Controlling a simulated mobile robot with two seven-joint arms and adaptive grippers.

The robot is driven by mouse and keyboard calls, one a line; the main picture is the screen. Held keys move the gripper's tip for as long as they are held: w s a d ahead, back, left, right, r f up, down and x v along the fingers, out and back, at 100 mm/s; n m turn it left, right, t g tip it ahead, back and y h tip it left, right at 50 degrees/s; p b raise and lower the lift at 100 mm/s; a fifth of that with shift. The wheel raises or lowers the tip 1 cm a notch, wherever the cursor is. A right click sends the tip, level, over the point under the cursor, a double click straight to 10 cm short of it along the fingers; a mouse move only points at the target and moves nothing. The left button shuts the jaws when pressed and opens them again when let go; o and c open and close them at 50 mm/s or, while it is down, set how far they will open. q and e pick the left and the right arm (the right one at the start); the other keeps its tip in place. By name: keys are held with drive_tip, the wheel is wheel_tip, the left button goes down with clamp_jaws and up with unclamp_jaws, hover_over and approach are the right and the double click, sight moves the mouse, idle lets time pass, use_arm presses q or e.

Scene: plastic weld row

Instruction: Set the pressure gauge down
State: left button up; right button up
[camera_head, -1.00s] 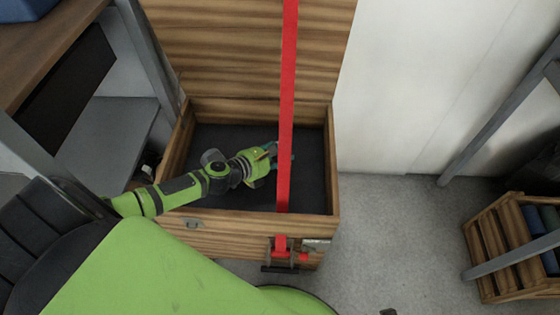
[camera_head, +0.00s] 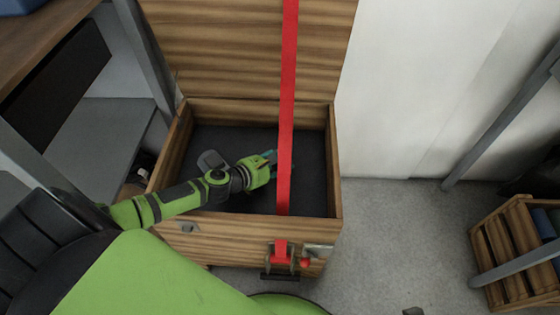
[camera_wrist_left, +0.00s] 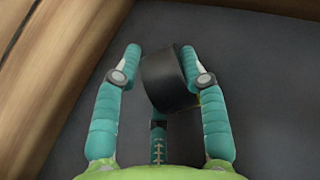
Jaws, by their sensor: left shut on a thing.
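The pressure gauge (camera_wrist_left: 168,82), a dark, short cylinder, sits between the fingers of my left gripper (camera_wrist_left: 160,54) in the left wrist view. It lies against the right finger, and a gap shows on its left side. The fingers are teal with grey pads. In the head view my left gripper (camera_head: 270,160) is inside the open wooden box (camera_head: 240,238), low over its dark floor (camera_head: 308,180). The gauge cannot be made out there. Whether the gauge touches the floor I cannot tell. My right gripper is not in view.
A red strap (camera_head: 286,90) runs from the raised lid (camera_head: 220,50) across the opening to the front latch (camera_head: 281,262), close to the gripper. A shelf frame (camera_head: 145,60) stands at left. A slatted crate (camera_head: 505,245) stands at right. The box floor is clear around the gripper.

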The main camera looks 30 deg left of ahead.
use_arm(q)
drive_tip(key=o, duration=1.3)
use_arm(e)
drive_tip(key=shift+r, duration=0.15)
use_arm(q)
drive_tip(key=shift+p+v, duration=0.9)
drive_tip(key=shift+v, duration=2.9)
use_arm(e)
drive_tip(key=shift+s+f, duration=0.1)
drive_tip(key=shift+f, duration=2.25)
use_arm(q)
drive_tip(key=shift+r, duration=0.15)
